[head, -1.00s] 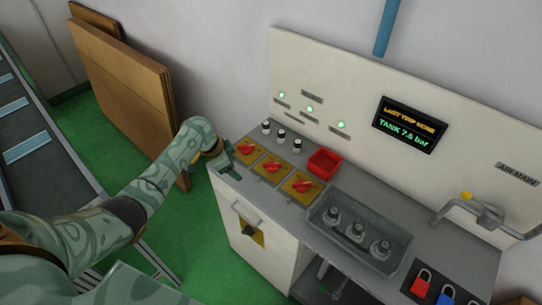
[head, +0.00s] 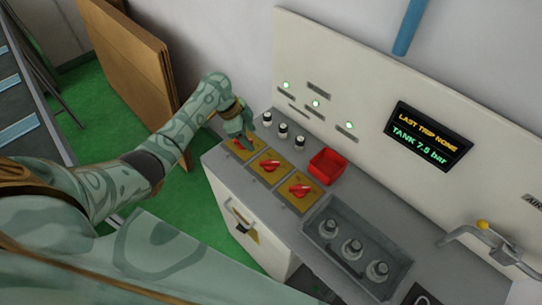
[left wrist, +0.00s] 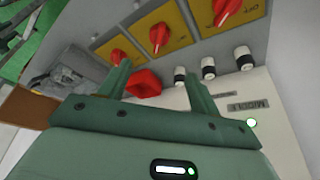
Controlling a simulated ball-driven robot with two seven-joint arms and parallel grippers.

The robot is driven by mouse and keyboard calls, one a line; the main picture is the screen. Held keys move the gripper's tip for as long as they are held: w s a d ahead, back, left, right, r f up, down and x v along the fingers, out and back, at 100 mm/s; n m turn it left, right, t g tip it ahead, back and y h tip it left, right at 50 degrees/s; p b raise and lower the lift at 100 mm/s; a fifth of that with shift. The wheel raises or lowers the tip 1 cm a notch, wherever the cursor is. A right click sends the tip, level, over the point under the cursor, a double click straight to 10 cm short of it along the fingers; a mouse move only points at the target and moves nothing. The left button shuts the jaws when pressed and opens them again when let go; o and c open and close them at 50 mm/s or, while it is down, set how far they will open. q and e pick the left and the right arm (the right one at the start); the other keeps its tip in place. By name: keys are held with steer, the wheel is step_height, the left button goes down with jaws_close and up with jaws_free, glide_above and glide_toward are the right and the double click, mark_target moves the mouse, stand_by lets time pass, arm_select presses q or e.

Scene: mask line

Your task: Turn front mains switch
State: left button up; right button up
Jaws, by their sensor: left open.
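A yellow plate with a dark switch (head: 243,225) is on the white front face of the cabinet, below a light handle; its detail is small. Three red rotary switches on yellow plates lie in a row on the worktop: left (head: 241,144), middle (head: 270,166) and right (head: 300,190). They also show in the left wrist view, the largest one (left wrist: 227,10) at the top right. My left gripper (head: 245,138) is over the left red switch, beside the row of knobs. Its fingers (left wrist: 160,85) are apart, with nothing held between them. My right gripper is not in view.
Several black-and-white knobs (head: 283,130) stand behind the switches. A red bin (head: 327,166) and a grey tray (head: 312,223) with round fittings are to the right. A display (head: 429,136) reads TANK 7.5 bar. Brown boards (head: 127,62) lean at the left wall.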

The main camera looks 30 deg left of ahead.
arm_select(q)
steer(key=b, duration=0.3)
glide_toward(269, 162)
steer(key=f, duration=0.1)
steer(key=b+x, duration=0.3)
steer(key=x, duration=0.4)
steer(key=shift+w, duration=0.1)
steer(key=shift+w+d+f+b, duration=0.1)
steer(key=shift+d+f+b, duration=0.2)
steer(key=shift+f+b, duration=0.25)
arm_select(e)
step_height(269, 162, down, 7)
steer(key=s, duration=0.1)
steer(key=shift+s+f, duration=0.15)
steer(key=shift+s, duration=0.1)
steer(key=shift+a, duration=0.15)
arm_select(q)
steer(key=c, duration=1)
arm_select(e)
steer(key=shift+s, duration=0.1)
